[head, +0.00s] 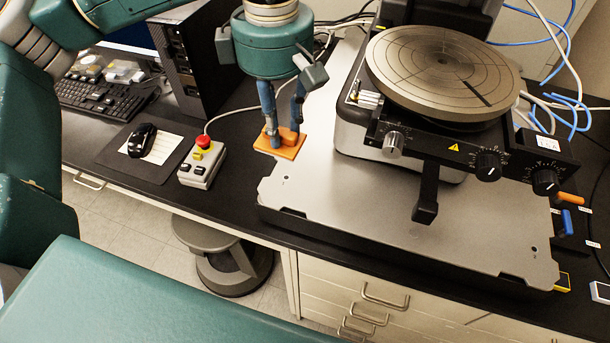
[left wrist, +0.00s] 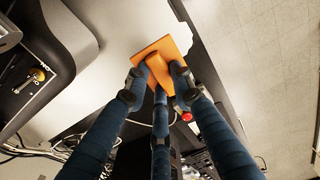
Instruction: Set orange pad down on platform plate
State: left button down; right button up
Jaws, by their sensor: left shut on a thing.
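My left gripper (head: 284,132) comes down from the top of the head view and is shut on the raised block of a flat orange pad (head: 283,152). In the left wrist view the fingers close around the orange pad's (left wrist: 177,45) block. The platform plate (head: 350,212) is the flat silver plate under the instrument. The pad is at the plate's left edge, over or near the black bench; its height above the surface is hard to tell. My right gripper is not in view.
The profiler's round grooved stage (head: 440,65) and knobbed front bar (head: 470,158) stand over the plate. An emergency-stop box (head: 203,164) and a mouse (head: 142,140) lie left of the pad. The plate's front-left area is clear.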

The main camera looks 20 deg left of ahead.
aim_at(303, 137)
pick_arm(q)
jog(key=r+n, duration=0.1)
jog(key=n, duration=0.2)
jog(key=d+r+n, duration=0.1)
jog(key=n, duration=0.2)
jog(key=w+r+n, duration=0.1)
jog(key=r+n, duration=0.1)
jog(key=n, duration=0.1)
jog(key=shift+d, duration=0.2)
notch_tip(303, 137, up, 4)
jog(key=d+r+n, duration=0.1)
jog(key=d+n, duration=0.1)
jog(key=n, duration=1.2)
notch_tip(303, 137, down, 14)
jog(key=shift+f+p, duration=0.1)
jog(key=shift+p, duration=1.15)
notch_tip(303, 137, down, 5)
jog(key=shift+r+p, duration=0.15)
jog(key=shift+p, duration=0.5)
jog(key=shift+w+f, duration=0.1)
jog(key=shift+f, duration=0.3)
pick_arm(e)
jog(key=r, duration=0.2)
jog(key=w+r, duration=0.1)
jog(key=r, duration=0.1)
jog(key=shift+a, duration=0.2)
